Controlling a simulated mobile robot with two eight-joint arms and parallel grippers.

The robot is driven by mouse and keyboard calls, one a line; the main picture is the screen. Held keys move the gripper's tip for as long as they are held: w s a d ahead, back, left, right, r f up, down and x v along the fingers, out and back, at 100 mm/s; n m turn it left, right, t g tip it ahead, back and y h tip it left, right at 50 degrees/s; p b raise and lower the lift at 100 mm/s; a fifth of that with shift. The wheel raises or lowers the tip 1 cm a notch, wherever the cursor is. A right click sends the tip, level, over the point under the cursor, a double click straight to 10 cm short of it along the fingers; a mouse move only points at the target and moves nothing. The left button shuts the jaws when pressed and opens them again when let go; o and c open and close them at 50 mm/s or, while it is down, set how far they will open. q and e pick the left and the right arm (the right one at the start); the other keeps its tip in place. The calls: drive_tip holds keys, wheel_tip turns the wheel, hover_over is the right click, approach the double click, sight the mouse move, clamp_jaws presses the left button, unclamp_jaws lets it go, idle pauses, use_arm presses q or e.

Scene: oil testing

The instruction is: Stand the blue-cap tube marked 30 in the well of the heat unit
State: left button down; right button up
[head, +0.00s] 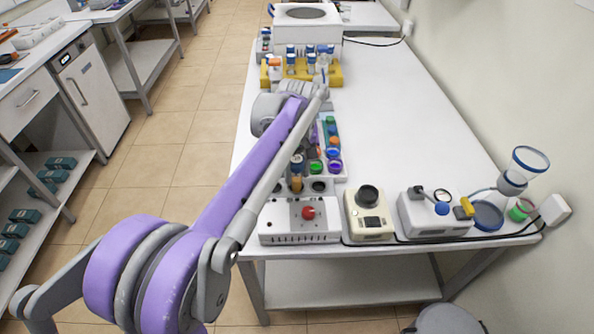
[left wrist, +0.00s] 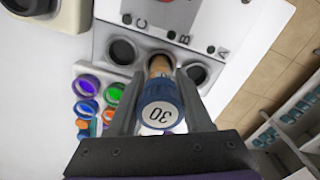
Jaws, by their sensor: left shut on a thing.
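My left gripper (left wrist: 159,78) is shut on the blue-cap tube marked 30 (left wrist: 161,106), seen in the left wrist view with its cap towards the camera. The tube's amber body points down at the middle well of the heat unit (left wrist: 108,22), the one beside letter B. Whether its lower end is inside the well or just above it, I cannot tell. The outer wells (left wrist: 122,50) and (left wrist: 197,73) look empty and dark. In the head view the tube (head: 297,183) shows at the back of the heat unit (head: 275,222). My right gripper is not in view.
A rack with several coloured caps (head: 332,140) stands just behind the heat unit. A cream device (head: 369,222) and a white device (head: 425,222) stand to its right. A yellow rack (head: 334,76) of tubes is farther back. The table's right middle is clear.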

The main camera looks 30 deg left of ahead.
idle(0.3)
use_arm(q)
drive_tip(key=shift+c, duration=1.2)
unclamp_jaws()
wheel_tip(320, 180, up, 11)
drive_tip(key=shift+f+p, duration=0.1)
drive_tip(key=shift+p, duration=0.4)
drive_tip(key=s+d+f+m+t, duration=0.1)
drive_tip(key=s+d+f+m, duration=0.2)
drive_tip(key=s+f, duration=0.2)
drive_tip(key=s+d+f+m+t+p, duration=0.1)
drive_tip(key=s+d+f+m+t, duration=0.1)
drive_tip(key=s, duration=0.7)
drive_tip(key=s+d+f+m+t+p, duration=0.1)
drive_tip(key=s+d+f+m+t, duration=0.1)
drive_tip(key=s+d+f+m, duration=0.3)
wheel_tip(320, 180, down, 4)
drive_tip(key=shift+s+r+m, duration=0.1)
drive_tip(key=shift+s+m, duration=0.4)
drive_tip(key=shift+s, duration=0.6)
